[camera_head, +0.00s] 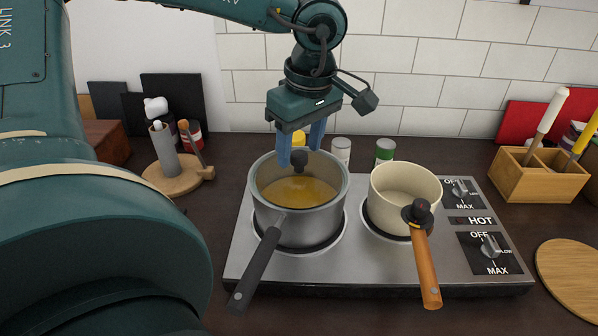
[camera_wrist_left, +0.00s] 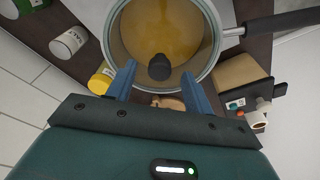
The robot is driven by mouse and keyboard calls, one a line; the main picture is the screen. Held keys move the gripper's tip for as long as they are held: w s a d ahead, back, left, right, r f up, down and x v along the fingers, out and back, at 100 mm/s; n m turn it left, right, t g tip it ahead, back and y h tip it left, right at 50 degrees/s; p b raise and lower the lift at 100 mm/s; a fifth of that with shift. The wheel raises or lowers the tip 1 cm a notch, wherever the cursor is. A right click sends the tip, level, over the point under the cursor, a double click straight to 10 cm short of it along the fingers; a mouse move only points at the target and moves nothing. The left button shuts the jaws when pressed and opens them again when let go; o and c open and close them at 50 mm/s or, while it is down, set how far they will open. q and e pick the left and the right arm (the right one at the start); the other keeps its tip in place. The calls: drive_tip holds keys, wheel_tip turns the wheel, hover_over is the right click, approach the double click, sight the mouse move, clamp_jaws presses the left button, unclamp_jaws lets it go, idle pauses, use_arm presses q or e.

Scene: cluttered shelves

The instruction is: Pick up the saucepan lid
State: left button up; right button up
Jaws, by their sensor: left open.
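The left wrist view shows the black knob (camera_wrist_left: 159,67) between the open fingers (camera_wrist_left: 158,72). I cannot tell whether the fingers touch it. My right gripper is not in view.
The saucepan's black handle (camera_head: 257,268) points toward me. A cream pot (camera_head: 392,205) with a wooden handle stands on the right burner of the stove (camera_head: 350,278). Small jars (camera_head: 341,150) stand behind. A wooden utensil box (camera_head: 535,180) is at right; dark counter lies left of the stove.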

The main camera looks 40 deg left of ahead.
use_arm(q)
drive_tip(key=shift+a+f, duration=0.2)
drive_tip(key=shift+f, duration=1.05)
clamp_jaws()
